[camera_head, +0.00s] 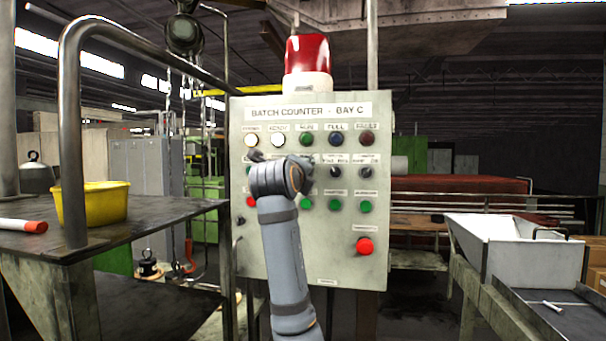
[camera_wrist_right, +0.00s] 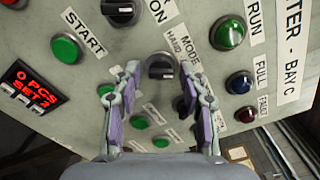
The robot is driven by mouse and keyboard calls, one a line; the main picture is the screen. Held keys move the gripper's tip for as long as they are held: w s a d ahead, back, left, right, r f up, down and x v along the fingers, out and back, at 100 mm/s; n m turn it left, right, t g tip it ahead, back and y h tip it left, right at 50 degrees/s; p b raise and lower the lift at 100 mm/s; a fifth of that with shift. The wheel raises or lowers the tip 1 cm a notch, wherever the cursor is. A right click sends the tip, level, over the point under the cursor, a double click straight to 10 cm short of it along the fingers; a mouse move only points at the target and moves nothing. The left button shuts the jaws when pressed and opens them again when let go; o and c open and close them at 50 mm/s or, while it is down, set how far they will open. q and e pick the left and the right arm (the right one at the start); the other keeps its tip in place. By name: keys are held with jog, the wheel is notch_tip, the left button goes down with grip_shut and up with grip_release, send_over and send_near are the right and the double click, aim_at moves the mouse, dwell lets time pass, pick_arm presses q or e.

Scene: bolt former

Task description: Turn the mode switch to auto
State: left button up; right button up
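The mode switch (camera_wrist_right: 161,66) is a black rotary knob on the grey control panel (camera_head: 310,255). In the right wrist view it has MODE and HAND lettering beside it. My right gripper (camera_wrist_right: 160,82) is open, with its two purple-padded fingers on either side of the knob in the picture. I cannot tell whether the fingers touch it, and the knob's pointer is too small to read. In the head view my right arm covers the middle of the panel and hides the switch. My left gripper is in neither view.
Near the switch are another black knob (camera_wrist_right: 121,12), a green START button (camera_wrist_right: 66,48) and a green RUN lamp (camera_wrist_right: 228,33). A red button (camera_head: 364,246) sits low on the panel. A table with a yellow bowl (camera_head: 92,204) stands left; a white hopper (camera_head: 520,250) stands right.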

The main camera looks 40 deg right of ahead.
jog(key=v, duration=1.2)
jog(key=shift+s, duration=0.1)
